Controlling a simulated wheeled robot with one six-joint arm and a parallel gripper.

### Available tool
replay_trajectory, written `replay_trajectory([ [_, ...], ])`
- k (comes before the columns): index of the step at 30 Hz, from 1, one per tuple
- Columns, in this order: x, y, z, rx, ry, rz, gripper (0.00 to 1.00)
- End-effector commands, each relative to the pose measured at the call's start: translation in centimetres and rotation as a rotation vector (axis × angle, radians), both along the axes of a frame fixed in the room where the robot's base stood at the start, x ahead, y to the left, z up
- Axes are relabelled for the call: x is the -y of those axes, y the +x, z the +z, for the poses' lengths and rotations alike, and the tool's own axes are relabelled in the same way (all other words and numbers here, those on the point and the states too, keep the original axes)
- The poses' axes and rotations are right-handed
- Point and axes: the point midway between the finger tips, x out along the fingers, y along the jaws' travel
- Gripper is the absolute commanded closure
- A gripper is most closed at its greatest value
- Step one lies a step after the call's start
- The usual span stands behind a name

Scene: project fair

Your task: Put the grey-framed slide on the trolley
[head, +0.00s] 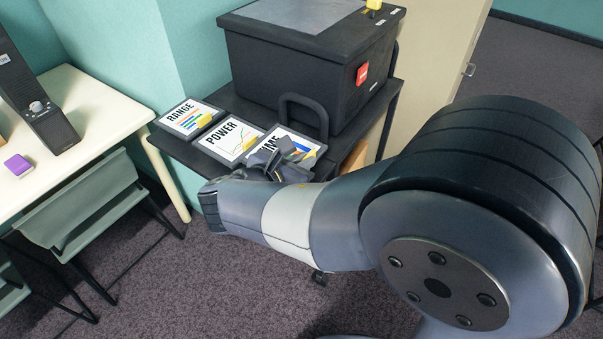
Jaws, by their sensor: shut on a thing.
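A big black box (290,80) with a handle and red label fills the back of the trolley. A cream table (100,100) at left holds a purple block (18,165) and a dark device (45,120). A chair (85,200) stands below it. A beige cabinet (440,50) is behind.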

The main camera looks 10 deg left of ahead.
Motion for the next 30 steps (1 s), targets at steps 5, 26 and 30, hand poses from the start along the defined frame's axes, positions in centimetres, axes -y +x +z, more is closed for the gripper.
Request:
replay_trajectory([
  [5,0.0,0.0,-2.4,-0.002,-0.004,0.002,1.0],
  [26,0.0,0.0,-3.9,0.0,-0.001,0.0,0.74],
  [30,0.0,0.0,-3.9,0.0,-0.001,0.0,0.69],
])
